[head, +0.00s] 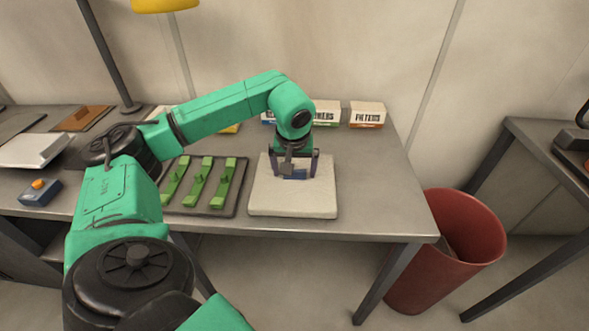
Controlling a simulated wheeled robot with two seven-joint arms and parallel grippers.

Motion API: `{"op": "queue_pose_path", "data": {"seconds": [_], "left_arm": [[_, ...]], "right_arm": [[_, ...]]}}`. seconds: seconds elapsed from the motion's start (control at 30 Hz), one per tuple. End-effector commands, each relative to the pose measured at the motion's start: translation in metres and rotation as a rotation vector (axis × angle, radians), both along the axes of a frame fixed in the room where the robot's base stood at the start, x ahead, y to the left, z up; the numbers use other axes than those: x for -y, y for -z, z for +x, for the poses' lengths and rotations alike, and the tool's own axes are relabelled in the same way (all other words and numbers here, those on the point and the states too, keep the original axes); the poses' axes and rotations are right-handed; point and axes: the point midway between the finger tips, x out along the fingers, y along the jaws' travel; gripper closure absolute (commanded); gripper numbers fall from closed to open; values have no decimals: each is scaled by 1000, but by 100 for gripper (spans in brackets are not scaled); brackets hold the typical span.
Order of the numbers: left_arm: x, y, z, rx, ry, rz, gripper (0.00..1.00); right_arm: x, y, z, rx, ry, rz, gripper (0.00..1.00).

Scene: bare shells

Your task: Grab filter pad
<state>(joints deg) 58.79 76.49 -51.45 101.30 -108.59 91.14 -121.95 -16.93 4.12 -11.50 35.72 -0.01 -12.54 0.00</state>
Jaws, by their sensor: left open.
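A pale, cream square pad (315,203) lies flat near the front edge of the grey table, and it looks like a thick mat or filter pad. My left gripper (294,175) is over the back half of this pad, pointing down with its fingers spread. A small dark blue thing (294,174) shows between the fingers, partly hidden by the gripper. I cannot tell whether the fingers touch it or the pad. My right gripper is out of view.
A dark tray (234,203) with several green clips stands left of the pad. A box marked FILTERS (367,115) and other boxes stand at the back. A blue box with an orange button (39,192) is at left. A red bin (463,235) stands right of the table (375,205).

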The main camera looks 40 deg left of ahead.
Motion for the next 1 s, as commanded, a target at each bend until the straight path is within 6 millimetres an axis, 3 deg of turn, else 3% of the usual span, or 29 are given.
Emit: {"op": "queue_pose_path", "data": {"seconds": [0.03,0.3,0.57,0.73,0.87,1.0], "left_arm": [[0,0,0,0,0,0,0],[0,-1,0,1,0,1,100],[0,-2,0,1,0,0,100],[0,-16,1,6,0,1,100],[1,-46,2,8,1,-1,100],[1,-100,2,11,1,-4,100]], "right_arm": [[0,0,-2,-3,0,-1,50],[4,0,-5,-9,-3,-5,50],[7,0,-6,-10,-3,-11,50],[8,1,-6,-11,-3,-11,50],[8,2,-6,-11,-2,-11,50],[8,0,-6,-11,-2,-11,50]]}}
